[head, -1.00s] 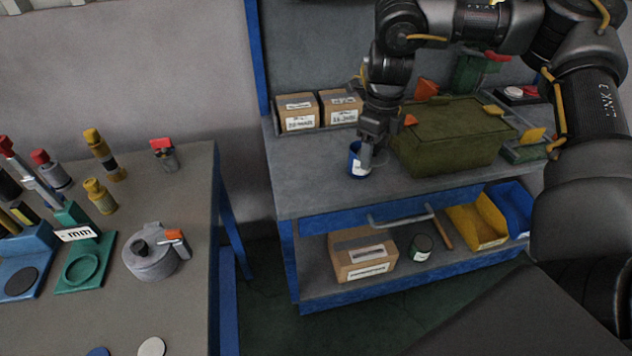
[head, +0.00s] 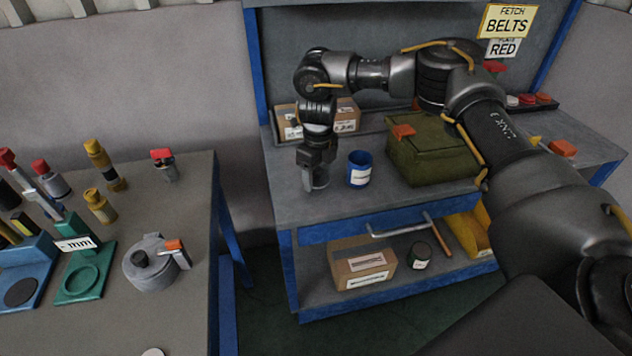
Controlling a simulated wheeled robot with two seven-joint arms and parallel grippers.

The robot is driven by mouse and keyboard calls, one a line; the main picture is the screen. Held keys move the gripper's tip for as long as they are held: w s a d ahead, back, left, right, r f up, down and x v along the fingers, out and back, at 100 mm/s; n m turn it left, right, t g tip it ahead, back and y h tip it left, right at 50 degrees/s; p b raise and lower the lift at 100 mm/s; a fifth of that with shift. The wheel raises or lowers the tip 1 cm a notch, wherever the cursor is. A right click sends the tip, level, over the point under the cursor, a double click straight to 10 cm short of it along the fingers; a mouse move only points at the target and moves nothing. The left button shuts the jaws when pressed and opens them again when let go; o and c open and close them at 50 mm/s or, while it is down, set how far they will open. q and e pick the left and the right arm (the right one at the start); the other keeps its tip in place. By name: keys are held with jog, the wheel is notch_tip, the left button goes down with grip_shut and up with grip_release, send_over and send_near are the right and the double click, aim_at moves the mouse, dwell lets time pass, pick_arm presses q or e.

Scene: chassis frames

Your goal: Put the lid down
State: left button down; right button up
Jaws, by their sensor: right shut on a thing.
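My right gripper (head: 317,183) points down over the left part of the bench top (head: 400,205), left of the blue can. It is shut on a small grey piece, which I take to be the lid (head: 321,178); the fingers hide much of it. The lid is close to the bench top; I cannot tell whether it touches. The blue can (head: 359,171) stands upright with a white label and an open top, apart from the gripper. My left gripper is not in view.
A green box (head: 430,150) with orange tabs stands right of the can. Cardboard boxes (head: 345,112) stand behind the gripper. The shelf below holds a carton (head: 360,265) and a dark can (head: 420,252). A grey table (head: 185,200) with tools stands at left.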

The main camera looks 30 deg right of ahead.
aim_at(316, 182)
jog(key=f, duration=0.3)
jog(key=shift+w+a+f+p, duration=0.15)
jog(key=shift+w+f+p, duration=0.05)
jog(key=shift+p, duration=0.1)
jog(key=shift+f, duration=0.1)
jog(key=shift+f, duration=0.2)
jog(key=o, duration=1)
jog(key=shift+r, duration=0.25)
notch_tip(316, 182, up, 12)
jog(key=shift+b, duration=0.4)
